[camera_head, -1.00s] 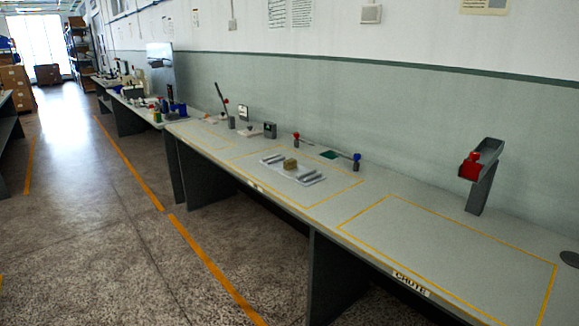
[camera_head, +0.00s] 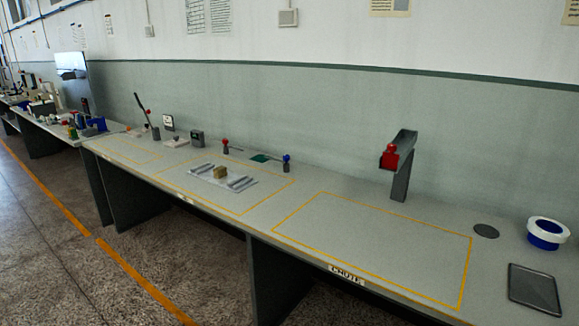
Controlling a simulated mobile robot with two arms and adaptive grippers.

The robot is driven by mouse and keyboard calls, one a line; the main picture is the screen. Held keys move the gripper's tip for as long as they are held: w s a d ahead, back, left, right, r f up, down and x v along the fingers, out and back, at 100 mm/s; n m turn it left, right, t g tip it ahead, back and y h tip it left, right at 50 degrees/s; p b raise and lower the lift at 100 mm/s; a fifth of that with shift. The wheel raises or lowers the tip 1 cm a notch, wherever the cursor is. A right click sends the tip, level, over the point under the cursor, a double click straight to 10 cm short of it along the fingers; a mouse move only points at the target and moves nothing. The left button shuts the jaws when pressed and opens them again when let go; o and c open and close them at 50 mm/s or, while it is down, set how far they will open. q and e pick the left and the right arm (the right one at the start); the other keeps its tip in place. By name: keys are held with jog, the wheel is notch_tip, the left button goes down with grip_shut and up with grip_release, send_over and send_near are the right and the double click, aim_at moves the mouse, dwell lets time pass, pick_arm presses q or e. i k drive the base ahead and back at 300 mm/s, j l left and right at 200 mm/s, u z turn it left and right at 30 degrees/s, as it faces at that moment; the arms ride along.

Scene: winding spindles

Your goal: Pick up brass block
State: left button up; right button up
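The brass block (camera_head: 219,172) is a small tan-gold block in the head view, left of centre. It sits on a light tray (camera_head: 206,168), between grey ribbed strips on the tray's two sides. The tray lies inside a yellow-outlined area of the long workbench (camera_head: 268,189). Neither of my grippers shows in the head view, and nothing is touching the block.
A grey chute with a red part (camera_head: 389,158) stands at the right. A blue and white ring (camera_head: 546,233) and a dark flat tray (camera_head: 534,288) lie at the far right. Small posts and a lever (camera_head: 147,117) stand behind the block. The chute's marked area is clear.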

aim_at(219, 172)
jog(key=i+j+z, duration=0.25)
jog(key=z, duration=0.25)
jog(key=i+j+z, duration=0.15)
jog(key=j+z, duration=0.35)
jog(key=i+j+z, duration=0.2)
jog(key=j+z, duration=0.15)
jog(key=j, duration=1.1)
jog(key=j+z, duration=0.3)
jog(key=j, duration=1.15)
